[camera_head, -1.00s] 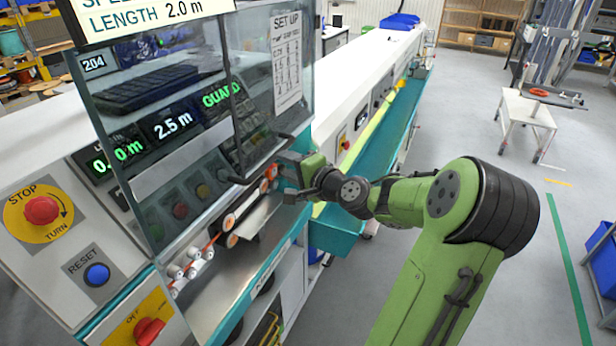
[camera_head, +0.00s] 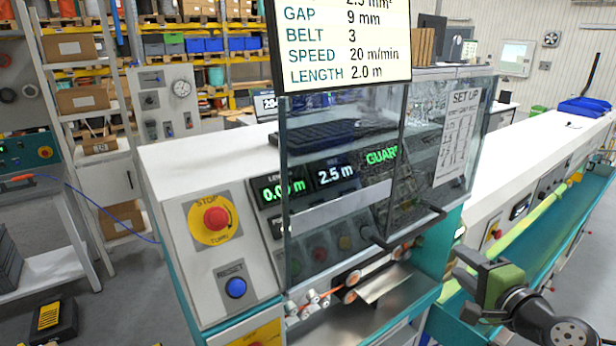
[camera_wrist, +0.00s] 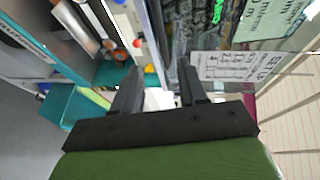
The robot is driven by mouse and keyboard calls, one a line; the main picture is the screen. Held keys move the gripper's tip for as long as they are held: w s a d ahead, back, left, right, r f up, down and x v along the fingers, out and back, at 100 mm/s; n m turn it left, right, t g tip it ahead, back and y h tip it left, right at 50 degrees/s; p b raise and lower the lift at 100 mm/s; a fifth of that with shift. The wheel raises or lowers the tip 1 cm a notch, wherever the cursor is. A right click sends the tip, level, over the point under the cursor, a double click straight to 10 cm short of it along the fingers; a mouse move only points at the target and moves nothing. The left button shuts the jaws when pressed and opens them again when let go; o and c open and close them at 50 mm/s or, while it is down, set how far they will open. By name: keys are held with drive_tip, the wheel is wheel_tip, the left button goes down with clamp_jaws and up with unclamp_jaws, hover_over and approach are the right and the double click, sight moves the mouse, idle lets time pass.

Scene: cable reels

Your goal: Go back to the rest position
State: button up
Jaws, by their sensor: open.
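My gripper (camera_wrist: 160,85) is open in the wrist view, its two black fingers apart with nothing between them. In the head view my gripper (camera_head: 466,285) is at the lower right, just right of the machine's front and clear of the guard. The machine (camera_head: 185,165) has a transparent guard (camera_head: 340,215) with a black handle, in front of displays reading 0.0 m, 2.5 m and GUARD. Below the guard are orange and white rollers (camera_head: 345,287).
A red stop button (camera_head: 216,219) and a blue reset button (camera_head: 236,288) are on the machine's left panel. A long white and teal trough (camera_head: 545,225) runs to the back right. Shelves (camera_head: 95,100) stand at left. Grey floor shows at lower right.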

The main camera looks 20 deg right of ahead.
drive_tip(key=a+f+n+g+y+b, duration=0.1)
drive_tip(key=a+f+n+g, duration=0.4)
drive_tip(key=a, duration=0.5)
drive_tip(key=a+f+n+g+y+b, duration=0.1)
drive_tip(key=a+f+n+g, duration=0.4)
drive_tip(key=a, duration=0.5)
drive_tip(key=s+a+n+b, duration=0.1)
drive_tip(key=s+a+n, duration=0.1)
drive_tip(key=s+n, duration=0.2)
drive_tip(key=s+a+r+n+h+b, duration=0.1)
drive_tip(key=s+a+n, duration=0.2)
drive_tip(key=s, duration=0.8)
drive_tip(key=shift+a+r+n, duration=0.3)
drive_tip(key=shift+n, duration=0.1)
drive_tip(key=shift+d, duration=0.1)
